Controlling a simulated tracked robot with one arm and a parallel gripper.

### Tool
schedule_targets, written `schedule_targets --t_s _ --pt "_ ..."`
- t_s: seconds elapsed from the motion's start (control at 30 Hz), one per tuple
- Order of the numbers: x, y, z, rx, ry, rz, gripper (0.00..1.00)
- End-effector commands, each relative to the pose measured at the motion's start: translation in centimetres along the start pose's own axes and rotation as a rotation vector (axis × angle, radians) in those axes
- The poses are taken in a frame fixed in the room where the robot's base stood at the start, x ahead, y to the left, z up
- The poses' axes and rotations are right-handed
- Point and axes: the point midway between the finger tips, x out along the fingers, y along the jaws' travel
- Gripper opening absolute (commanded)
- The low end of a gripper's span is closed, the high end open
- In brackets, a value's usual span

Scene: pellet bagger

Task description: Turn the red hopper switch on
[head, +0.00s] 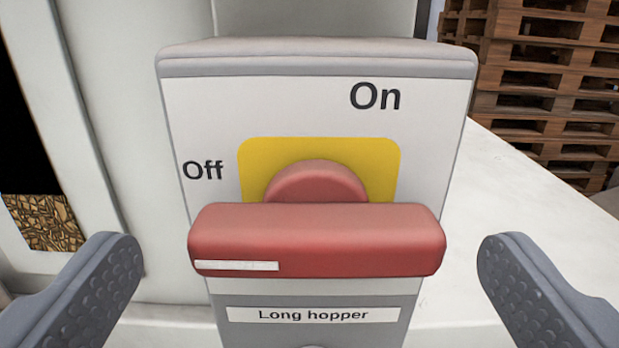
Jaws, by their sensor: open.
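The red hopper switch (316,240) is in the middle of the head view, on a grey and white box (440,130) with a yellow plate (383,160) behind the knob. Its handle lies horizontally, with a white mark at its left end. "Off" is printed to the left and "On" at the upper right. A label below reads "Long hopper" (312,314). My gripper (312,258) is open, with one finger to the left and one to the right of the handle. Both fingers are apart from it, with gaps on each side.
A pale machine body (125,110) stands behind the box at the left, with a dark window showing brown pellets (45,222) low down. Stacked wooden pallets (545,85) stand at the back right. A light surface (540,205) lies right of the box.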

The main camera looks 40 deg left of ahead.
Motion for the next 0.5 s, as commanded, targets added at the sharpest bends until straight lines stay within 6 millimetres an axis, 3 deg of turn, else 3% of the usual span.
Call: schedule_targets --t_s 0.2,0.5 --pt "1.8 0.1 0.1 0.002 -0.003 -0.002 0.98" --pt "2.1 0.2 0.2 0.002 -0.005 -0.001 0.98"
